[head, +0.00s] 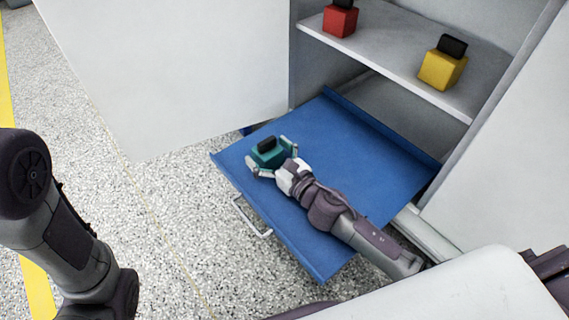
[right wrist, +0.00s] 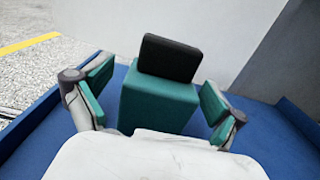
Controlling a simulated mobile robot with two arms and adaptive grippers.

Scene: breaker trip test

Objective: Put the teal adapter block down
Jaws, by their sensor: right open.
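The teal adapter block (head: 266,154), with a black grip on top, stands upright on the blue drawer (head: 355,150) near its left end. My right gripper (head: 273,160) is open, with its fingers on either side of the block. In the right wrist view the block (right wrist: 158,106) stands between the spread fingers (right wrist: 158,98), with gaps visible on both sides. My left gripper is out of view; only part of my left arm shows at the lower left of the head view.
A shelf (head: 395,65) above the drawer holds a red block (head: 340,21) and a yellow block (head: 441,70), both with black grips. The drawer has free room right of the teal block.

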